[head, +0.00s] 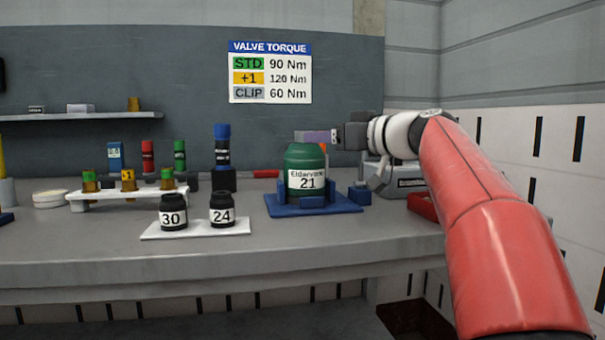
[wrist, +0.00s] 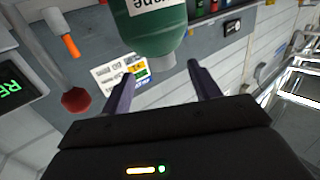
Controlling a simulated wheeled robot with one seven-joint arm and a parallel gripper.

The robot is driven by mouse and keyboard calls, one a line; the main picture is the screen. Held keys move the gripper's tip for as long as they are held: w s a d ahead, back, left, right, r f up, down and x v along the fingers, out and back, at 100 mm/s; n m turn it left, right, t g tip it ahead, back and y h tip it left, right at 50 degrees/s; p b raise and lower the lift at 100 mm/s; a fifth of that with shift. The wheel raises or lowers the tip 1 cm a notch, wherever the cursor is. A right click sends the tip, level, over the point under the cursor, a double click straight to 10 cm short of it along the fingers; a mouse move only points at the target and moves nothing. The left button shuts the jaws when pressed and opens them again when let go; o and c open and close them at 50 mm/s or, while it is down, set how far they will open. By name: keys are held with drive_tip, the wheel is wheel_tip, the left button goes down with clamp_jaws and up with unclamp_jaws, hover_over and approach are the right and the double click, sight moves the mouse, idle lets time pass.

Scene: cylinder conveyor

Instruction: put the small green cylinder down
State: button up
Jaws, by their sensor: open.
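The green cylinder (head: 305,160), labelled "Eldarvane 21", stands upright in a blue cradle (head: 345,208) on the bench. My gripper (head: 316,137) is at its top, coming from the right, with the purple fingers level with the cylinder's upper end. The head view hides the neck behind the fingers.
Black jars "30" (head: 173,212) and "24" (head: 222,209) stand on a white tray (head: 195,231) to the left. Behind them are a white rack (head: 110,195) and a blue-capped bottle (head: 222,148). A red bin (head: 423,207) and grey device (head: 404,188) sit to the right.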

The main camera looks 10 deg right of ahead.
drive_tip(key=x, duration=0.2)
drive_tip(key=p+x, duration=0.1)
drive_tip(key=x, duration=0.1)
drive_tip(key=p+x, duration=0.1)
drive_tip(key=x, duration=0.1)
drive_tip(key=shift+w+a+r, duration=0.25)
drive_tip(key=shift+w+r, duration=0.05)
clamp_jaws()
drive_tip(key=shift+r, duration=0.2)
